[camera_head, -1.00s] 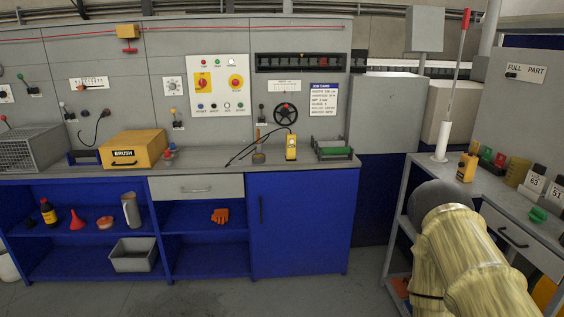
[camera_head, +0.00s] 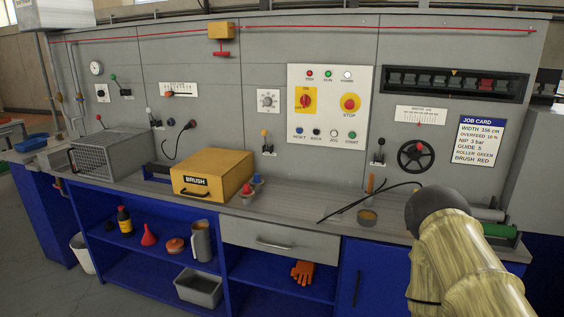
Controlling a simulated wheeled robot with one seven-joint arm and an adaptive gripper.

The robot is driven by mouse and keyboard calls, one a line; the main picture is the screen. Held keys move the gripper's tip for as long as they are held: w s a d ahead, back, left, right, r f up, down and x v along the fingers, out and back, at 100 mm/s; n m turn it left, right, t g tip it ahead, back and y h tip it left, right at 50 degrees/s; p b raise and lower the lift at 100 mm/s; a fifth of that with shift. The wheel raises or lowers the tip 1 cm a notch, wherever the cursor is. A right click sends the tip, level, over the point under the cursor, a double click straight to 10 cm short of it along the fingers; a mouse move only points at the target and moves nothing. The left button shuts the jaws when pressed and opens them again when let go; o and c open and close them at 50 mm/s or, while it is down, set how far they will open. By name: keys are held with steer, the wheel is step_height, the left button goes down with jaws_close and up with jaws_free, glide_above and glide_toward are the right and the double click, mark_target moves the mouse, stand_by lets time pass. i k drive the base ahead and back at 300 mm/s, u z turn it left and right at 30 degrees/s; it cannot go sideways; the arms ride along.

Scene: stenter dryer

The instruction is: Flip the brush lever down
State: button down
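A yellow box marked BRUSH (camera_head: 211,179) sits on the grey worktop, below the control panel. Several small levers stick out of the panel: one with a yellow knob (camera_head: 265,136) right of the box, a black-knobbed one (camera_head: 380,146) beside the handwheel, a white-knobbed one (camera_head: 151,115) and a green-knobbed one (camera_head: 116,80) at left. Their labels are too small to read, so I cannot tell which is the brush lever. My arm, in a pale yellow sleeve, shows at lower right; my gripper is out of view.
A wire cage (camera_head: 105,153) stands on the worktop at left. Red and blue small items (camera_head: 252,187), a dark cable (camera_head: 360,203) and a green roller (camera_head: 497,231) lie along it. The handwheel (camera_head: 416,156) and button panel (camera_head: 328,107) are above. Blue shelving (camera_head: 140,254) is below.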

mark_target(263, 132)
steer(key=u, duration=0.35)
steer(key=i, duration=0.95)
steer(key=u, duration=0.35)
